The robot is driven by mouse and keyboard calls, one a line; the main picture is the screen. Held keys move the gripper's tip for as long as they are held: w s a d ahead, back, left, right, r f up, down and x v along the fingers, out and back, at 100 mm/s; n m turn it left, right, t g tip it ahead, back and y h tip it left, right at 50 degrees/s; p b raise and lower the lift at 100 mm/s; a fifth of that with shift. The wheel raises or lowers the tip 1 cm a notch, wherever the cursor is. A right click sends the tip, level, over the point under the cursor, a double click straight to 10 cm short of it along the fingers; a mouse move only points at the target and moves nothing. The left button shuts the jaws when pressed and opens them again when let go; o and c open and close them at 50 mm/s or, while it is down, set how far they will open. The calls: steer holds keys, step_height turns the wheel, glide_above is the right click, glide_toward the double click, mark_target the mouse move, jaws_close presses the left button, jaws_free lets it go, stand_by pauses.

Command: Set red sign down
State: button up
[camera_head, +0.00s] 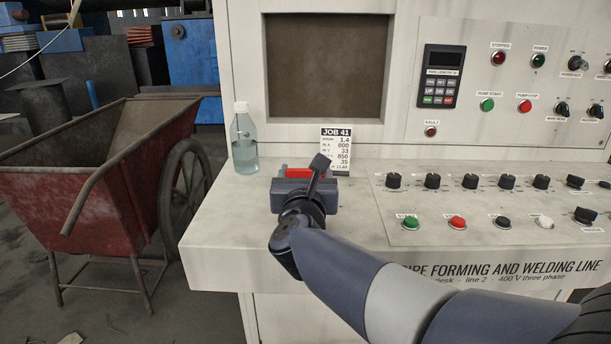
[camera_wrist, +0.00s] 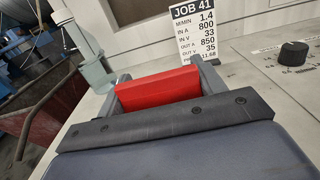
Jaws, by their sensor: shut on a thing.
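The red sign (camera_wrist: 158,89) is held between the two fingers of my gripper (camera_wrist: 160,92), in the middle of the wrist view. In the head view a strip of the red sign (camera_head: 299,172) shows just beyond my gripper (camera_head: 305,175). My gripper is shut on it, over the left part of the control desk (camera_head: 222,228), in front of the job card. The underside of the sign is hidden by my gripper, so I cannot tell whether it touches the desk.
A white JOB 41 card (camera_head: 336,148) stands just behind my gripper. A clear bottle (camera_head: 244,140) stands to its left, near the back panel. Knobs and buttons (camera_head: 457,222) cover the desk to the right. A red cart (camera_head: 105,190) is left of the desk. The desk's front left is bare.

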steer(key=shift+f, duration=0.15)
steer(key=o, duration=1)
steer(key=shift+s+r, duration=0.15)
steer(key=shift+r, duration=0.1)
steer(key=s+p, duration=0.1)
steer(key=s, duration=1)
steer(key=shift+s+a+f+p, duration=0.1)
steer(key=shift+s+a+p, duration=0.1)
steer(key=shift+s+p, duration=0.15)
